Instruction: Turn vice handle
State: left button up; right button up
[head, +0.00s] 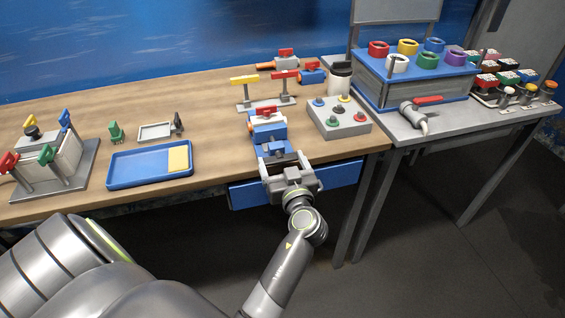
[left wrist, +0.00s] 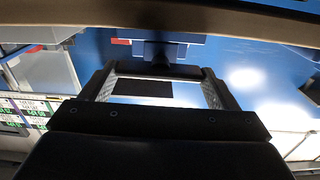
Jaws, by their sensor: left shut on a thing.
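The blue vice (head: 268,133) stands at the front edge of the wooden table, with a red piece at its top. My left gripper (head: 287,172) is at the vice's front side, low by the table edge. It is shut on the vice handle, which is mostly hidden between the fingers. In the left wrist view the blue vice body (left wrist: 165,50) shows just beyond the gripper's fingers (left wrist: 158,88). My right gripper is in neither view.
A blue tray (head: 125,173) lies left on the table (head: 215,165). A grey button box (head: 338,128) stands just right of the vice. A stand with yellow and red handles (head: 266,104) is behind it. A blue drawer (head: 342,174) is under the table edge.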

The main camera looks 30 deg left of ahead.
pick_arm(q)
jog(key=m, duration=0.6)
jog(key=shift+w+d+m, duration=0.1)
jog(key=shift+m, duration=0.3)
jog(key=m, duration=0.4)
jog(key=shift+p, duration=0.4)
jog(key=m+p, duration=0.1)
jog(key=m, duration=0.2)
jog(key=shift+w+f+m, duration=0.1)
jog(key=shift+m, duration=0.8)
jog(key=o, duration=0.9)
